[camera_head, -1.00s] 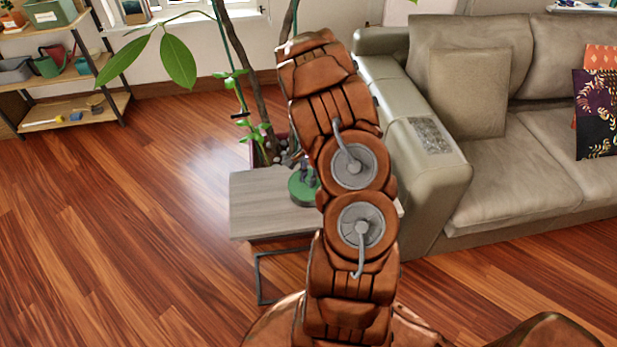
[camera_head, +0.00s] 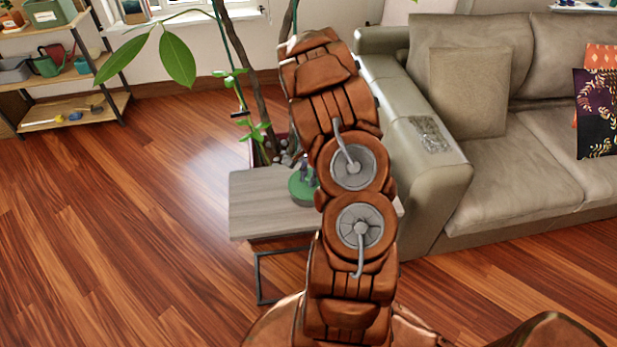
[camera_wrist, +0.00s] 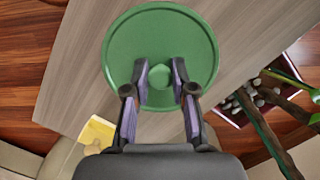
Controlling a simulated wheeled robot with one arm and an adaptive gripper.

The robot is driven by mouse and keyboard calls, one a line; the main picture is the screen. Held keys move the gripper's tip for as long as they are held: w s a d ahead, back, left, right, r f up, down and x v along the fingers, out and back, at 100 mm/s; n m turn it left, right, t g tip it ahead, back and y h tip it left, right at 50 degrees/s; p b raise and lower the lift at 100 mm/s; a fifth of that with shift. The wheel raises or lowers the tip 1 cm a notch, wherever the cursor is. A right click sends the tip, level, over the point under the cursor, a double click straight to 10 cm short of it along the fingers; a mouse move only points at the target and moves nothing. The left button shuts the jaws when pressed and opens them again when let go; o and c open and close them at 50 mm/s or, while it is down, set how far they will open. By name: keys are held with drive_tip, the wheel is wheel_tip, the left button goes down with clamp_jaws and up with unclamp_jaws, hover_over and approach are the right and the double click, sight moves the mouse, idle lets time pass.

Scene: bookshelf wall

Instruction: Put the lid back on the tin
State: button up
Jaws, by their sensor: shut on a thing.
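The lid (camera_wrist: 192,38) is a round green disc with a raised rim and a small central knob. My gripper (camera_wrist: 160,82) has one finger on each side of the knob and is shut on it. In the head view a low green round thing (camera_head: 301,194) is on the grey side table, partly hidden by my arm. My gripper's fingers (camera_head: 306,168) show small above it. I cannot tell lid from tin there. In the wrist view the lid covers whatever lies below it, so I cannot tell whether it is seated on the tin.
The grey wood side table (camera_head: 262,205) has bare room left of the green thing. A yellow block (camera_wrist: 95,132) lies near the table's edge in the wrist view. A potted plant (camera_wrist: 250,104) stands close behind. The beige sofa (camera_head: 425,180) is at the right.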

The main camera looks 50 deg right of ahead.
idle(0.3)
drive_tip(key=o, duration=1.5)
drive_tip(key=shift+r, duration=0.1)
drive_tip(key=shift+r+p, duration=0.55)
drive_tip(key=shift+r, duration=2.9)
drive_tip(key=shift+c, duration=0.4)
clamp_jaws()
drive_tip(key=shift+f+b, duration=0.9)
drive_tip(key=shift+f, duration=1.95)
drive_tip(key=shift+r, duration=0.15)
